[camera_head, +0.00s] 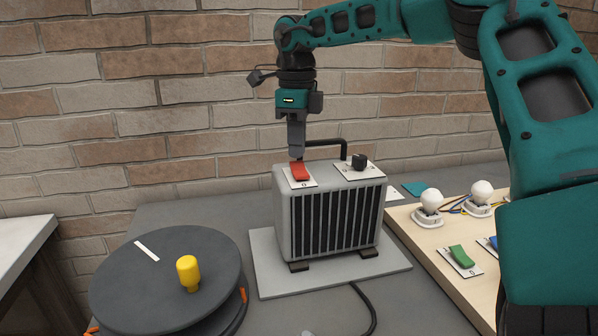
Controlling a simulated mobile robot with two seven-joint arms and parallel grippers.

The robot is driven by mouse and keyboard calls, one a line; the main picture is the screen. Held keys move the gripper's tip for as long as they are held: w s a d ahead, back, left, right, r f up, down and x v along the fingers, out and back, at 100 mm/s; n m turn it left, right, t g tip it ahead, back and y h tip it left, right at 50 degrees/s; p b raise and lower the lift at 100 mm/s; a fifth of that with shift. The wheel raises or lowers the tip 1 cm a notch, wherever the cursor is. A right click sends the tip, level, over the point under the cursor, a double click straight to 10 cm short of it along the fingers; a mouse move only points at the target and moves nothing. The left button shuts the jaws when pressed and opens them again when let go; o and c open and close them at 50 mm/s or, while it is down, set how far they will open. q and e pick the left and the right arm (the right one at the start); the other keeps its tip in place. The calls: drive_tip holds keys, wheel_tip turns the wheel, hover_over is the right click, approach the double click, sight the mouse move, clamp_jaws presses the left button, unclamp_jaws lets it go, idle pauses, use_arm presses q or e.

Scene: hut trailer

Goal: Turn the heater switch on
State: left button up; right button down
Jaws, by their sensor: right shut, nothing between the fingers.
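The heater (331,218) is a grey box with a dark front grille, standing on a light plate on the grey table. Its red rocker switch (300,172) sits on a white plate at the top left, with a 0 marked at the near end. A black knob (359,162) is on the top right. My right gripper (296,154) points down with its fingers shut and empty, right at the far end of the red switch. I cannot tell whether the fingertips touch it. My left gripper is not in view.
A dark round reel (165,285) with a yellow handle (188,272) stands at the front left. A wooden board (440,256) with bulbs (431,201) and a green switch (461,257) lies at the right. A black handle (326,143) rises behind the heater top. A brick wall closes the back.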

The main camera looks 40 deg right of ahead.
sight(297, 163)
drive_tip(key=shift+f+b, duration=0.45)
drive_tip(key=shift+f, duration=0.45)
wheel_tip(297, 163, up, 5)
drive_tip(key=p, duration=0.4)
drive_tip(key=shift+r+p, duration=0.1)
drive_tip(key=shift+p, duration=0.2)
drive_tip(key=shift+r, duration=1)
drive_tip(key=shift+s+a+f, duration=0.1)
